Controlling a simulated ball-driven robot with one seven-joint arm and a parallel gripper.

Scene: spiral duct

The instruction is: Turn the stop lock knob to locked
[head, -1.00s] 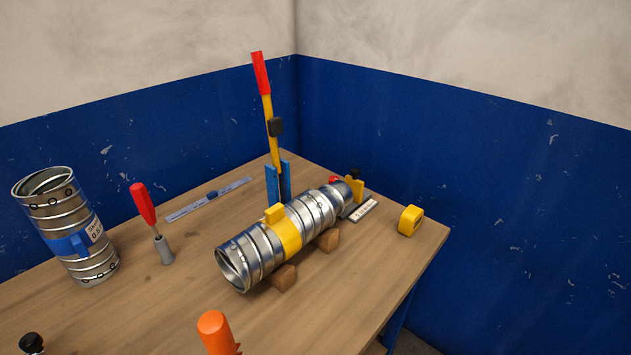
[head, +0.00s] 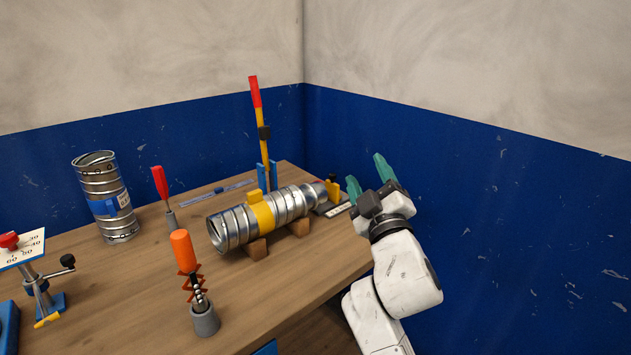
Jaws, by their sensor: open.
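A small yellow stop with a black knob (head: 332,179) stands at the far right end of the silver spiral duct (head: 232,228). Another black knob (head: 68,261) sits on an arm of a metal stand with a blue base at the left edge. I cannot tell which of these is the stop lock knob, nor read either one's setting. My gripper (head: 368,178) is open and empty, its two teal fingers spread. In the picture it is just right of the yellow stop, apart from both knobs.
The duct lies on wooden blocks (head: 257,249). Behind it stands a tall red-and-yellow lever (head: 260,120). An upright duct (head: 104,200), a red-handled tool (head: 160,184) and an orange-handled tool (head: 182,254) stand on the table. Blue-and-grey walls meet behind the table.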

